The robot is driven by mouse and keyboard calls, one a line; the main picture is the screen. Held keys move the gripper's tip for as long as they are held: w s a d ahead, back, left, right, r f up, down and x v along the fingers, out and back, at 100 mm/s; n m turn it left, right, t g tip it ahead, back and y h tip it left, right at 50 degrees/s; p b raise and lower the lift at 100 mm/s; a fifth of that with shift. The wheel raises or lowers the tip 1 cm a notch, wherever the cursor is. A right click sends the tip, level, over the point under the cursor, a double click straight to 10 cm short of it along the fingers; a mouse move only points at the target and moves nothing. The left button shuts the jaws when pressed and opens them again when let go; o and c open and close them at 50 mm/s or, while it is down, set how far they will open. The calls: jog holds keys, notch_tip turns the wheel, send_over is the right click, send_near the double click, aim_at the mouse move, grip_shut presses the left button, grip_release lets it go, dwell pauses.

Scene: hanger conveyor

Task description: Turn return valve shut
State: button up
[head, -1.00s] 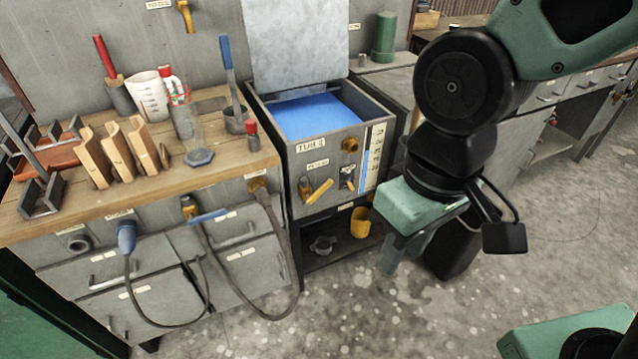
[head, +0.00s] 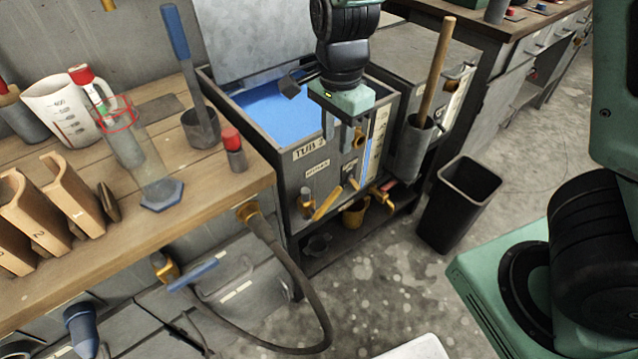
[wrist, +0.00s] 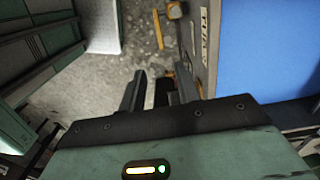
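A grey tub cabinet (head: 285,165) with blue liquid (head: 285,112) inside stands in the middle of the head view. Its front carries a valve with a long yellow handle (head: 326,204) at lower left, angled out from the panel. A second small valve (head: 351,182) sits to its right, partly hidden below my gripper. The labels are too small to tell which is the return valve. My gripper (head: 341,140) hangs above and in front of the tub front, pointing down, apart from the valves. In the wrist view its fingers (wrist: 160,90) are spread and empty. A yellow handle (wrist: 158,30) shows beyond them.
A yellow cup (head: 354,215) sits on the shelf below. A hose (head: 290,265) loops from the wooden bench (head: 215,215) at left. A black bin (head: 462,203) stands at right on open floor.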

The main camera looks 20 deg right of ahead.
aim_at(334, 193)
notch_tip(334, 193, down, 17)
jog(key=b, duration=0.4)
jog(key=shift+f+b, duration=0.15)
jog(key=shift+b, duration=0.2)
jog(key=shift+c, duration=0.3)
grip_shut()
